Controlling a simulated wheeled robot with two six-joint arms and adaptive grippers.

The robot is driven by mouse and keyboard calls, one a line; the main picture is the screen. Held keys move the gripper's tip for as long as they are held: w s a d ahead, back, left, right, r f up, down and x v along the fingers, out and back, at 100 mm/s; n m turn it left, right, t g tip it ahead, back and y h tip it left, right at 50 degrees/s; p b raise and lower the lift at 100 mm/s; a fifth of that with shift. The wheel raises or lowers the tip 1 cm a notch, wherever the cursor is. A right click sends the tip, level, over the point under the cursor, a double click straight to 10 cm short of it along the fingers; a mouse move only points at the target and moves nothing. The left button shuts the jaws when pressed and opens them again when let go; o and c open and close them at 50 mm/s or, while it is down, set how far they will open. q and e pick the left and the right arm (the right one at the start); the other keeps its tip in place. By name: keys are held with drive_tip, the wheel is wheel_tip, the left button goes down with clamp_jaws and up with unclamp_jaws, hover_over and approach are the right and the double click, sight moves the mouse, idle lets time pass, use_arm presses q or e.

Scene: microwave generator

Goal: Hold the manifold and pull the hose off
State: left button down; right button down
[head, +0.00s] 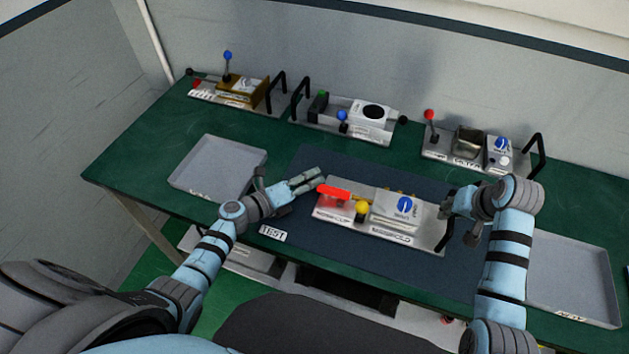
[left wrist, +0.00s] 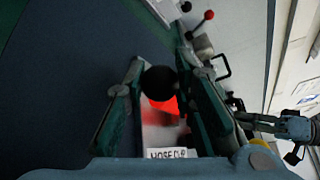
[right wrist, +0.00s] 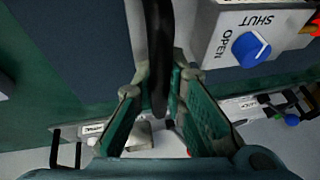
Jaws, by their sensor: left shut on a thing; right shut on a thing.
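The manifold (head: 398,208) is a pale block with a blue dial on a plate on the dark mat. In the right wrist view its dial face (right wrist: 228,38) reads SHUT and OPEN. My right gripper (head: 457,215) is shut on the black bar handle (right wrist: 158,45) at the manifold's right end. A red piece (head: 333,192) sits at the left end by the hose clip label (left wrist: 170,153). My left gripper (head: 308,180) is shut on a round black piece (left wrist: 159,80) beside the red piece; I cannot tell whether it is the hose's end. A yellow knob (head: 361,208) stands in front.
Three fixtures stand along the back: a brown one (head: 235,92), a white one (head: 368,113) and one with a red-knobbed lever (head: 431,117). Shallow trays lie at left (head: 185,178) and right (head: 570,305).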

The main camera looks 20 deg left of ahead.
use_arm(q)
drive_tip(key=c, duration=1.5)
unclamp_jaws()
drive_tip(key=shift+a+f, duration=0.1)
drive_tip(key=shift+a, duration=0.1)
use_arm(e)
drive_tip(key=shift+d, duration=0.25)
use_arm(q)
drive_tip(key=shift+o, duration=1)
drive_tip(key=shift+d, duration=0.1)
drive_tip(key=v, duration=1.2)
use_arm(e)
drive_tip(key=shift+a+f, duration=0.1)
drive_tip(key=c, duration=1.7)
unclamp_jaws()
drive_tip(key=shift+o, duration=0.7)
drive_tip(key=shift+w, duration=0.1)
